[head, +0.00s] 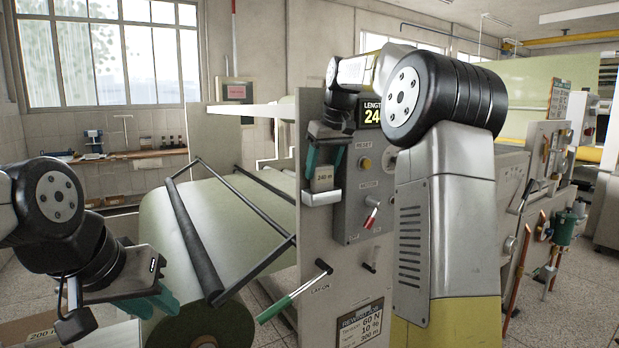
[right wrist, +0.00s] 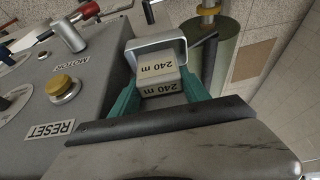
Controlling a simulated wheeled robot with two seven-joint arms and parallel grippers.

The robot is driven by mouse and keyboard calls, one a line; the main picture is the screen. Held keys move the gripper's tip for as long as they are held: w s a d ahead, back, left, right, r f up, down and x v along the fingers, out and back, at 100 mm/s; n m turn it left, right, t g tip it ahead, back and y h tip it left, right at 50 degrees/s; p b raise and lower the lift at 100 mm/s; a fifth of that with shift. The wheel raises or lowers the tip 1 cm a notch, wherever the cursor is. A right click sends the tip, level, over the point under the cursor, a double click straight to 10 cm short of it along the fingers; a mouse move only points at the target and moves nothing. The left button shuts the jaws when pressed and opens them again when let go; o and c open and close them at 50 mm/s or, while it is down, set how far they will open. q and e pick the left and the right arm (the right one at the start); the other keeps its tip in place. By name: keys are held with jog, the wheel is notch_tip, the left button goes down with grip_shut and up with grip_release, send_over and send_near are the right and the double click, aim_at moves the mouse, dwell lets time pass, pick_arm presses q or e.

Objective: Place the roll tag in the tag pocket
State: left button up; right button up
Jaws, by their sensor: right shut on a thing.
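The roll tag (head: 323,178), a small pale block marked "240 m", is between the teal fingers of my right gripper (head: 324,165). In the right wrist view the tag (right wrist: 158,88) shows its print on two faces, with my right gripper (right wrist: 157,92) shut on it. The tag pocket (head: 322,198) is a silvery open-topped holder on the grey machine panel. The tag's lower end is at the pocket's mouth; the pocket (right wrist: 154,43) frames it in the right wrist view. How deep it sits is hidden. My left gripper (head: 154,302) is low at left, its finger gap unclear.
A control box (head: 362,185) with a yellow button and a red-tipped switch is just right of the pocket. A large green paper roll (head: 215,325) and black bars (head: 195,240) lie left. A green-handled lever (head: 290,298) juts out below.

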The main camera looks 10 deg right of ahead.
jog(key=shift+a+f, duration=0.1)
jog(key=shift+f, duration=1.05)
jog(key=shift+f, duration=0.15)
jog(key=o, duration=1.4)
